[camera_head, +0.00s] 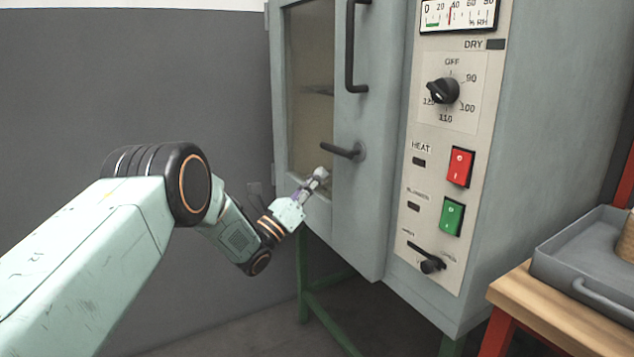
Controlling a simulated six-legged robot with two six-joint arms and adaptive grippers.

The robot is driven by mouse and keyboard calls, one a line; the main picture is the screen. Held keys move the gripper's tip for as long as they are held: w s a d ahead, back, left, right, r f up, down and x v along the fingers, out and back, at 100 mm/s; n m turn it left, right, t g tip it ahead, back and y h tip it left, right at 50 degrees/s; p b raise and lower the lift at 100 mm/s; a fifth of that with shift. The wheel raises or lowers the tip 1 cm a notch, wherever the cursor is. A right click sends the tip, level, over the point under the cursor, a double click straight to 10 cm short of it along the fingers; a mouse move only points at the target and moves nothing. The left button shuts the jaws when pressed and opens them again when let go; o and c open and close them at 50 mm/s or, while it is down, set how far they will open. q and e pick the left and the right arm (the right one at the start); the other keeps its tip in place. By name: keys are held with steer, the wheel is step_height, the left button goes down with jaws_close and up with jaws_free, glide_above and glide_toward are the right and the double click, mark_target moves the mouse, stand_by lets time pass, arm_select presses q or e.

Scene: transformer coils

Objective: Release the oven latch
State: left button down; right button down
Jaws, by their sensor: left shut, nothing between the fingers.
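The oven (380,220) is a grey cabinet with a glazed door at the middle of the view. Its latch (342,151) is a dark lever on the door, lying roughly level, with its free end to the left of a round pivot. A long dark vertical handle (350,50) is above it. My left gripper (321,173) is shut and empty, in front of the door just below the latch's free end. I cannot tell whether its tip touches the latch. My right gripper is not in view.
The control panel (445,200) right of the door carries a black dial (443,91), a red switch (460,167), a green switch (452,216) and a small lever (430,258). A wooden-topped table (540,310) with a grey tray (580,262) stands at right.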

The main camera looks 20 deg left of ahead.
arm_select(q)
steer(key=w+a+p+v, duration=0.1)
steer(key=p+v, duration=0.2)
steer(key=v, duration=0.7)
steer(key=shift+a+f, duration=0.2)
steer(key=shift+f, duration=0.05)
steer(key=shift+w, duration=0.1)
